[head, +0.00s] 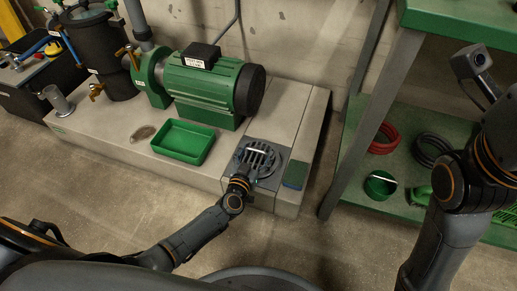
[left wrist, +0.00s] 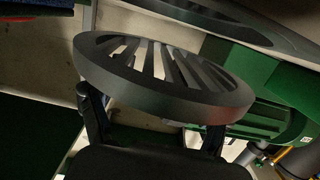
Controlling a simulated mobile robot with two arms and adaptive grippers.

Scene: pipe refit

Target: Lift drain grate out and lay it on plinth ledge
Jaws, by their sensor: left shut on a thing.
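The drain grate (head: 257,160) is a round, dark grey, slatted disc. In the head view it shows over a dark square plate near the plinth's front right corner. My left gripper (head: 245,172) is shut on the grate at its near side. In the left wrist view the grate (left wrist: 160,82) fills the upper middle, its thick rim across the fingers of my left gripper (left wrist: 152,118). I cannot tell how far it is above the plate. The pale concrete plinth (head: 112,152) has bare surface to the right of the grate.
A green tray (head: 183,142) and a green pump motor (head: 215,85) stand on the plinth left of the grate. A green pad (head: 295,174) lies just right of it. A green shelf rack (head: 345,150) with hoses and a bucket (head: 380,185) stands at the right.

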